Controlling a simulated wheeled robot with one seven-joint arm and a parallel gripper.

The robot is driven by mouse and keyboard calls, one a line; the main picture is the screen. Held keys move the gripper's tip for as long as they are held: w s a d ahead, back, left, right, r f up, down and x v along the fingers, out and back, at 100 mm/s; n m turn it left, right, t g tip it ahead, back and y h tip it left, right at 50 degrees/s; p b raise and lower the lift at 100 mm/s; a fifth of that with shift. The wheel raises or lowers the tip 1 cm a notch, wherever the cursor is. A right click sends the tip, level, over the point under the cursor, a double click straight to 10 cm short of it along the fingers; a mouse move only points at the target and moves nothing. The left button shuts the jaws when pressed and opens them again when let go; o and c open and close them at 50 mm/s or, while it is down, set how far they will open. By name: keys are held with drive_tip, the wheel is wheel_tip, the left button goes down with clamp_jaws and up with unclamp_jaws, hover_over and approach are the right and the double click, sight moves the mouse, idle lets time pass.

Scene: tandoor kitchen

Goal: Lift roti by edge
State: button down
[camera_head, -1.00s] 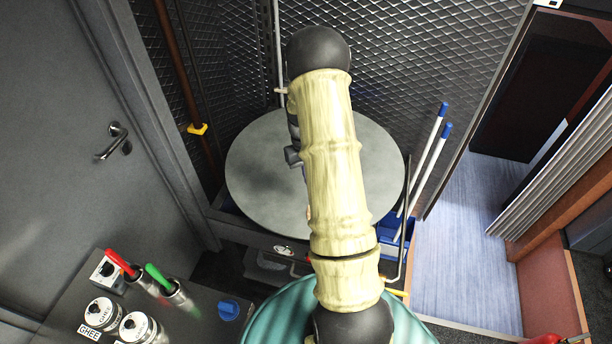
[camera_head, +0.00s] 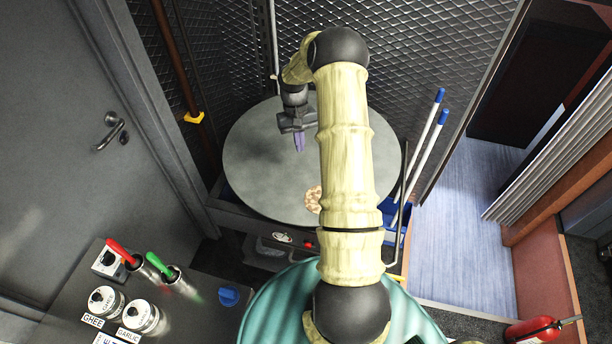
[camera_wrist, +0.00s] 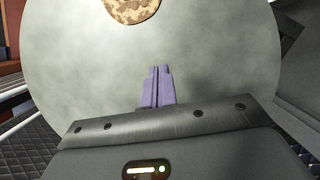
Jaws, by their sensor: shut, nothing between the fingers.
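The roti (camera_head: 313,199) is a small round flatbread with brown patches. It lies on the large round grey griddle (camera_head: 255,185), close to its near edge, and my arm hides part of it in the head view. The roti also shows at the top of the wrist view (camera_wrist: 131,9), cut off by the frame. My gripper (camera_head: 300,146) is over the left middle of the griddle, pointing down, apart from the roti. Its purple fingers are together and empty, as the wrist view (camera_wrist: 158,70) also shows.
Mesh walls (camera_head: 420,50) stand close behind the griddle. Two white poles with blue tops (camera_head: 424,140) lean at its right. A counter at front left holds a ghee tin (camera_head: 104,302), a garlic tin (camera_head: 140,316) and red- and green-handled tools. The griddle's left part is bare.

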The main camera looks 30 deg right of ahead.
sight(307, 187)
drive_tip(key=p+x, duration=0.4)
drive_tip(key=x, duration=0.6)
drive_tip(key=shift+s+a, duration=0.1)
drive_tip(key=shift+s, duration=0.1)
drive_tip(key=s+p, duration=0.1)
drive_tip(key=s+a+p, duration=0.1)
drive_tip(key=s, duration=0.1)
drive_tip(key=shift+r+p, duration=0.15)
drive_tip(key=shift+p, duration=0.2)
drive_tip(key=shift+s, duration=0.25)
drive_tip(key=shift+f, duration=0.2)
